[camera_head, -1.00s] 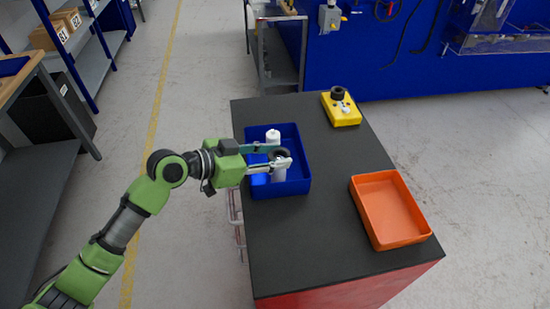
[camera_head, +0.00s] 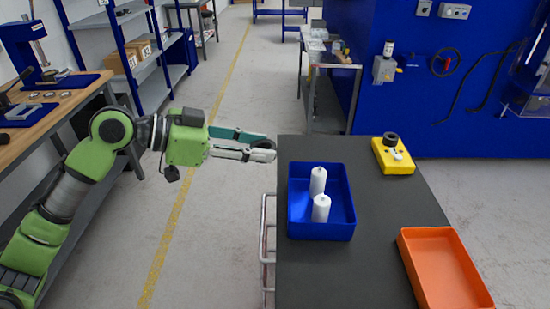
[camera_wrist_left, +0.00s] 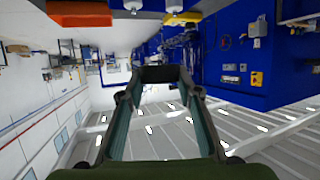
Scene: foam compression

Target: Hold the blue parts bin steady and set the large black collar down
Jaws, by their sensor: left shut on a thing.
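The blue parts bin (camera_head: 345,232) sits on the dark bench top, near its left edge. Two white cylinders, a rear one (camera_head: 318,181) and a front one (camera_head: 321,208), stand upright in it. My left gripper (camera_head: 265,151) is to the left of the bin, apart from it, beyond the bench edge. It is shut on the black collar (camera_head: 262,145), which its fingers partly hide. In the left wrist view the collar (camera_wrist_left: 160,74) shows as a dark shape between the fingertips. My right gripper is not in view, and nothing holds the bin.
An orange tray (camera_head: 428,238) lies at the bench's right front. A yellow block (camera_head: 393,166) with a smaller black ring (camera_head: 390,139) stands at the back right. The bench top (camera_head: 375,270) is clear in front of the bin.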

